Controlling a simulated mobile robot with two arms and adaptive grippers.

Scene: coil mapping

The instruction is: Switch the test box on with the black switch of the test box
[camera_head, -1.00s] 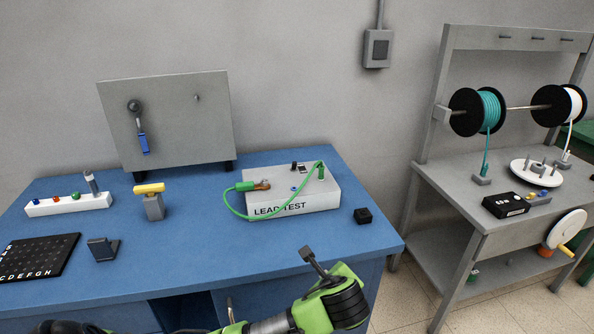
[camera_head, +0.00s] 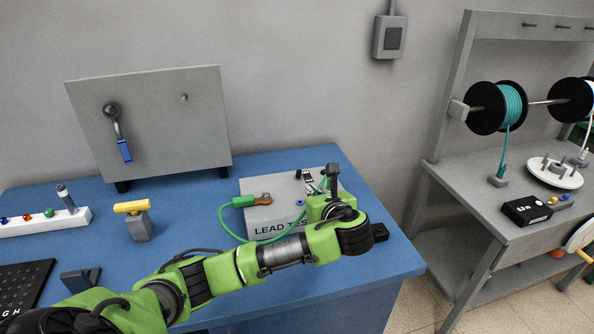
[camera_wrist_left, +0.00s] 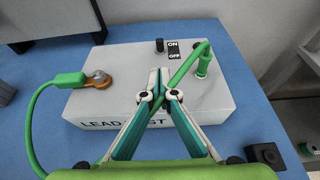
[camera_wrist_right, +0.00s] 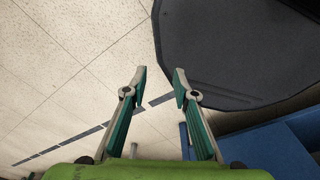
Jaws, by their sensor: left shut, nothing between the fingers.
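The test box (camera_head: 256,213) is a light grey box lettered "LEAD TEST" on the blue bench. Its black switch (camera_wrist_left: 160,45) stands on the top towards the back, beside an ON/OFF label (camera_wrist_left: 174,50). The switch also shows in the head view (camera_head: 298,174). My left gripper (camera_wrist_left: 158,72) is shut and empty above the box top, with its tips just in front of the switch in the left wrist view. In the head view the left gripper (camera_head: 311,186) is partly hidden by my wrist. My right gripper (camera_wrist_right: 160,72) is open and empty above the floor.
A green lead (camera_wrist_left: 36,112) runs from a clip on a copper-coloured part (camera_wrist_left: 100,79) to a green post (camera_wrist_left: 203,62) right of the switch. A small black block (camera_head: 379,232) lies right of the box. An upright grey panel (camera_head: 155,125) stands behind, left.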

